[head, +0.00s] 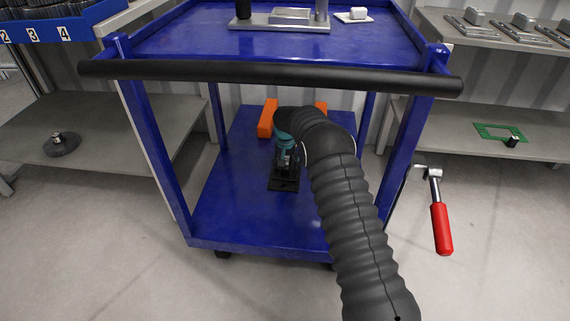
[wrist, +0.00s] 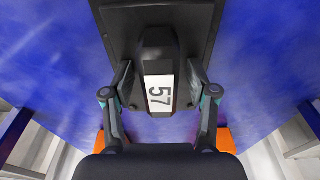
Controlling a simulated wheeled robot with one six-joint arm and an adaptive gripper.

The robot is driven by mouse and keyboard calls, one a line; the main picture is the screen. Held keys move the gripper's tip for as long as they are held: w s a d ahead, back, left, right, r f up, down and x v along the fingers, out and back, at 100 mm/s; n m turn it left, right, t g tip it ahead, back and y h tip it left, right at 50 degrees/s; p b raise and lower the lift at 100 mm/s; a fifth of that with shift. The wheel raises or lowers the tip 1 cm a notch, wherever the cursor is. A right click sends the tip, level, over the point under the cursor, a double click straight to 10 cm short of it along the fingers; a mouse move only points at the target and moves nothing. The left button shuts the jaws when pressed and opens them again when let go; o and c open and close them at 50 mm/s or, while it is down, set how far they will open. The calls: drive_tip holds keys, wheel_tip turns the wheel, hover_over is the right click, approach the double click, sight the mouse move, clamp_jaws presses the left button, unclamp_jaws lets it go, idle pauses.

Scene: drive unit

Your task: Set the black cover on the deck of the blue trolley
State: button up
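The black cover (head: 284,185) is a dark plate with a raised grip block; it is at the lower deck of the blue trolley (head: 225,215). In the wrist view the cover (wrist: 112,20) lies flat over the blue deck (wrist: 262,75), and its block carries a white label reading 57. I cannot tell whether the plate rests on the deck or hangs just above it. My gripper (head: 287,157) is over the cover, and in the wrist view its two fingers (wrist: 160,82) close on both sides of the block. My arm hides part of the deck.
Orange blocks (head: 267,118) stand at the back of the lower deck. The trolley's black handle bar (head: 270,76) and upper deck (head: 180,40) are above my arm. Grey shelves flank the trolley; a red-handled tool (head: 441,228) is at the right. The deck's front left is clear.

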wheel_tip(320, 180, up, 12)
drive_tip(key=s, duration=0.1)
drive_tip(key=shift+s+p, duration=0.2)
drive_tip(key=shift+p, duration=0.15)
